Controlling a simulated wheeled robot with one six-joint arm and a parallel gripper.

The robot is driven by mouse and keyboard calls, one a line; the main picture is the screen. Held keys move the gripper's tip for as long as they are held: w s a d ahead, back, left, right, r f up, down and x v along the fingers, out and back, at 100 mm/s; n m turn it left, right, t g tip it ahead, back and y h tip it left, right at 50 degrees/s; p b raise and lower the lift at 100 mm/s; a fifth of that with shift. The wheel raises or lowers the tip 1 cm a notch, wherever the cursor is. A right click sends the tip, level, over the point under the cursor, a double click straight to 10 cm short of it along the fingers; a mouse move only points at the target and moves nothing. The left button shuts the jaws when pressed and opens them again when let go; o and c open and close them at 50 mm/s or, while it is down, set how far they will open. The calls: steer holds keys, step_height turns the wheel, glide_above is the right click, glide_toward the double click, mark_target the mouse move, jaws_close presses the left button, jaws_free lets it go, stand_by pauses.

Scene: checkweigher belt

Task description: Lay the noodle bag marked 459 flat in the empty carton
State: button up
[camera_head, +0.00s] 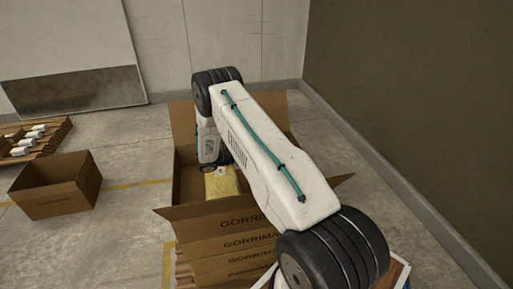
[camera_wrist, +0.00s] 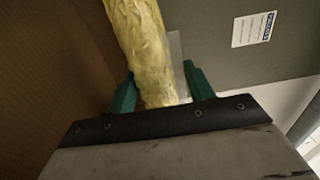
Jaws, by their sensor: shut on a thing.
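The yellow noodle bag (camera_head: 224,186) shows in the head view within the opening of the carton (camera_head: 184,212), with a small white tag at its top; its number is not readable. In the wrist view the bag (camera_wrist: 138,45) stands edge-on between the green fingers of my gripper (camera_wrist: 160,92), which is shut on it. The fingers are hidden in the head view behind the bag and my arm. I cannot tell whether the bag touches the carton floor. The carton's flaps are open, and my arm hides much of its right side.
A brown open box (camera_head: 60,207) stands on the floor at the left. Behind it, a wooden pallet (camera_head: 25,150) bears several small white items. A wall runs along the right. A white label (camera_wrist: 254,29) shows on a grey surface in the wrist view.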

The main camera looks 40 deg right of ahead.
steer(key=shift+f, duration=2.95)
steer(key=o, duration=1.5)
steer(key=shift+c, duration=0.2)
steer(key=shift+v, duration=3.9)
